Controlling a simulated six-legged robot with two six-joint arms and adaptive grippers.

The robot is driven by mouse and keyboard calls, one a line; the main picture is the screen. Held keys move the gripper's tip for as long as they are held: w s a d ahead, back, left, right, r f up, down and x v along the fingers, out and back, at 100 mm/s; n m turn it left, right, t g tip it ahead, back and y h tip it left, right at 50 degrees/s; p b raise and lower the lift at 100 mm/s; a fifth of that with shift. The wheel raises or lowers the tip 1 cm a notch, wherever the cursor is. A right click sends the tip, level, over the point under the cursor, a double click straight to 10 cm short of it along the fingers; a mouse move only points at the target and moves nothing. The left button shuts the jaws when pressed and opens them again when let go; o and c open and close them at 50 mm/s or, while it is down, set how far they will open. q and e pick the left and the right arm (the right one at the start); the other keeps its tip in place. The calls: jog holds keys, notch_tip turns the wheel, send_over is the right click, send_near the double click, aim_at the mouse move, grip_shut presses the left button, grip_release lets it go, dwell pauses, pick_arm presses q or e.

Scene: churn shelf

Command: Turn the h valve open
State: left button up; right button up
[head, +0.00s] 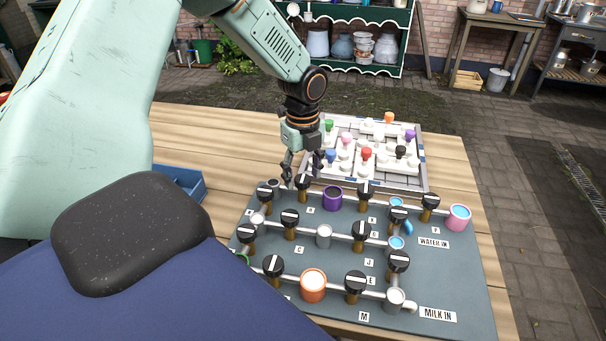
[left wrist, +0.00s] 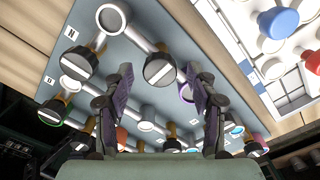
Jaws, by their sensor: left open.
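A grey board (head: 450,285) carries several black round valve knobs with white bars, on brass stems along grey pipes. My left gripper (head: 302,174) is over the board's back row, fingers pointing down, apart and empty. A black valve knob (head: 303,183) is right at its fingertips. In the left wrist view, the open fingers (left wrist: 160,85) frame a black knob (left wrist: 160,68) that appears between or just beyond their tips; I cannot tell whether they touch it. Small letter labels (left wrist: 69,124) stand by the valves, but I cannot make out for certain which one is H. My right gripper is out of view.
Pipes and cups stand close around the knob, including a purple cup (head: 332,198) to the right. A white tray (head: 425,160) with coloured pegs lies behind the board. A blue bin (head: 190,188) is at the left. Wooden table (head: 205,122) is bare behind the bin.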

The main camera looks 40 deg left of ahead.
pick_arm(q)
jog(key=shift+f, duration=0.25)
jog(key=shift+s, duration=0.1)
jog(key=shift+r, duration=0.1)
